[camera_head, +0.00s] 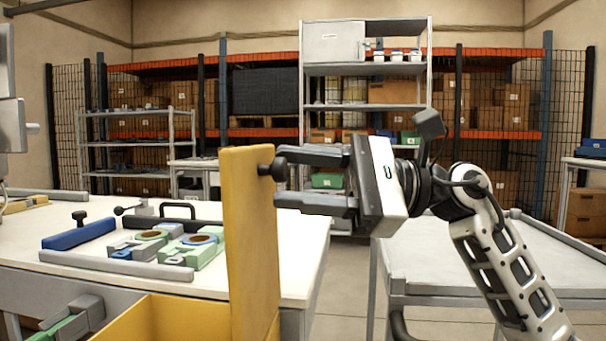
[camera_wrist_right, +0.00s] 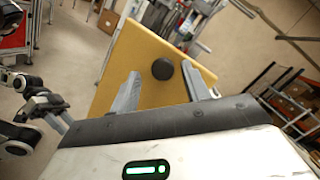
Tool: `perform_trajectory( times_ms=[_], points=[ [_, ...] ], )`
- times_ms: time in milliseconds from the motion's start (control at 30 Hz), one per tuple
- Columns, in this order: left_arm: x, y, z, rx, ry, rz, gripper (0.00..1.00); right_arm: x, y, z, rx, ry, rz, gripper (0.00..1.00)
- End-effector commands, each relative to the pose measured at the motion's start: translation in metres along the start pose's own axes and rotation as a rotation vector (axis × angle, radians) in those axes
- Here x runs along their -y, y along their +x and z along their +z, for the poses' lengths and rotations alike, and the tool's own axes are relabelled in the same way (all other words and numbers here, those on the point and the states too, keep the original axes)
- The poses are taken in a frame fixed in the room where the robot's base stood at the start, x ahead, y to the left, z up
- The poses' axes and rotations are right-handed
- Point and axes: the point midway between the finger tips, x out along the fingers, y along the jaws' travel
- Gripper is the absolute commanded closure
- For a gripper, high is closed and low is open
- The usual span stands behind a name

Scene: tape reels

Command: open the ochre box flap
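The ochre box (camera_head: 165,322) stands at the bottom of the head view, only partly in frame. Its ochre flap (camera_head: 248,235) stands upright with a dark round knob (camera_head: 278,170) on its right-hand face. My right gripper (camera_head: 282,179) is open at the knob, its two fingers pointing left towards the flap. In the right wrist view the flap (camera_wrist_right: 145,52) fills the middle, and the knob (camera_wrist_right: 162,69) shows between the spread fingers with gaps on both sides. What seems to be my left gripper (camera_wrist_right: 55,113) shows small at the left of that view; its opening is unclear.
A white table (camera_head: 30,230) behind the box bears a blue bar (camera_head: 78,234) and green-grey reel parts (camera_head: 185,243). A grey cart (camera_head: 450,255) stands at the right under my right arm. Shelves (camera_head: 365,68) stand at the back.

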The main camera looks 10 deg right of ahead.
Motion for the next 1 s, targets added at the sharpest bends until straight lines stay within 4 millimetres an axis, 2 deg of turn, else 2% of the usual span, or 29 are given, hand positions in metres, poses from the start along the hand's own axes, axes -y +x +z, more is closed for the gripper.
perform_trajectory(
  times_ms=[167,267,367,700,833,1000],
  points=[
    [0.000,0.000,0.000,0.001,0.001,-0.001,0.64,0.001,-0.003,0.001,0.002,-0.001,-0.003,0.53],
    [0.000,0.000,-0.001,0.002,0.004,-0.002,0.64,0.002,-0.014,0.001,0.000,-0.001,-0.004,0.53],
    [0.000,0.000,-0.001,0.006,0.011,-0.006,0.64,0.002,-0.032,0.001,-0.001,0.001,-0.006,0.53],
    [0.003,0.000,0.003,0.030,0.036,-0.027,0.64,0.001,-0.114,0.000,-0.002,0.003,-0.004,0.53],
    [0.004,-0.001,0.003,0.033,0.044,-0.031,0.64,0.001,-0.138,0.000,-0.001,0.001,-0.003,0.53],
    [0.004,-0.001,0.003,0.036,0.048,-0.034,0.64,0.001,-0.155,0.000,-0.001,0.001,-0.002,0.53]
  ],
)
